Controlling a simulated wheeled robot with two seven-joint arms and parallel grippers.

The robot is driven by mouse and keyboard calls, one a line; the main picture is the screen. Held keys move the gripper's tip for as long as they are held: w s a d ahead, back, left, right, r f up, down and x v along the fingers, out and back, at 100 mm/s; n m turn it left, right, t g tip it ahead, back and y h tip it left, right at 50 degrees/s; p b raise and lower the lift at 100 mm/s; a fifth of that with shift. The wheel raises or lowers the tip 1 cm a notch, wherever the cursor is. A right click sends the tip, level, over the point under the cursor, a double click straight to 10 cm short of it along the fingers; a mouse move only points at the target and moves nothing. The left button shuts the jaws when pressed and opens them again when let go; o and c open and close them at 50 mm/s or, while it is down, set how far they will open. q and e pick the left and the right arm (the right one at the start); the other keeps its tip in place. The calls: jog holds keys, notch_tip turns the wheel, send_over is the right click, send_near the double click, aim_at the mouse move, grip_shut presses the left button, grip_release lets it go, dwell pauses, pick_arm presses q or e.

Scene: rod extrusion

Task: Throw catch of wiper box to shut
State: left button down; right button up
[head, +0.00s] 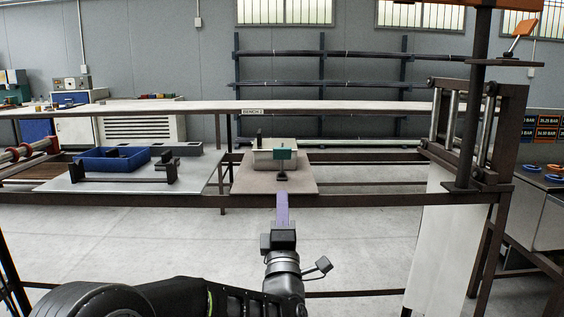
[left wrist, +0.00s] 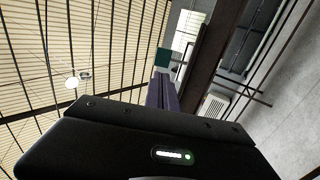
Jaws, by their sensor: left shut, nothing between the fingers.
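The wiper box (head: 262,160) is a pale box with a green part (head: 284,154) on its front right, standing on a tan board (head: 243,184) at mid-frame. A small dark piece (head: 282,176) shows just in front of it; I cannot tell whether this is the catch. My left gripper (head: 282,198) has purple fingers, shut and empty, pointing at the box from the near side, just short of the dark piece in the picture. In the left wrist view the fingers (left wrist: 161,88) point towards the green part (left wrist: 161,57). The right gripper is not in view.
A grey board (head: 205,177) with a blue tray (head: 112,159) and a dark bracket (head: 125,178) lies to the left. A long shelf (head: 340,107) crosses above and behind the box. A brown frame with rods (head: 470,130) stands at the right.

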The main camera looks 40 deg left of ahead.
aim_at(282, 149)
pick_arm(q)
jog(key=x, duration=1.2)
jog(key=shift+w+a+r, duration=0.15)
jog(key=shift+p, duration=0.35)
jog(key=shift+w+a+r+g+p, duration=0.1)
jog(key=shift+r+g+p, duration=0.3)
jog(key=shift+p, duration=0.3)
jog(key=r+p, duration=0.1)
jog(key=p, duration=0.1)
jog(key=g+h+p, duration=0.1)
jog(key=shift+w+a+r+p, duration=0.3)
jog(key=shift+w+r+p, duration=0.05)
jog(key=shift+w, duration=0.05)
jog(key=w+a+r+g+h+p, duration=0.1)
jog(key=p, duration=0.5)
jog(key=w+a+r+g+h+p, duration=0.1)
jog(key=g+h+p, duration=0.1)
jog(key=p, duration=0.5)
jog(key=shift+w+r+g, duration=0.2)
jog(key=shift+w+g, duration=0.05)
jog(key=shift+g, duration=0.05)
jog(key=w+a+g+h+p, duration=0.1)
jog(key=p, duration=0.7)
jog(key=w+a+f+g+h+p, duration=0.1)
jog(key=w+g+p, duration=0.1)
jog(key=p, duration=0.6)
jog(key=shift+w+a+f, duration=0.1)
jog(key=shift+w+a, duration=0.15)
jog(key=shift+a, duration=0.05)
jog(key=shift+p, duration=0.35)
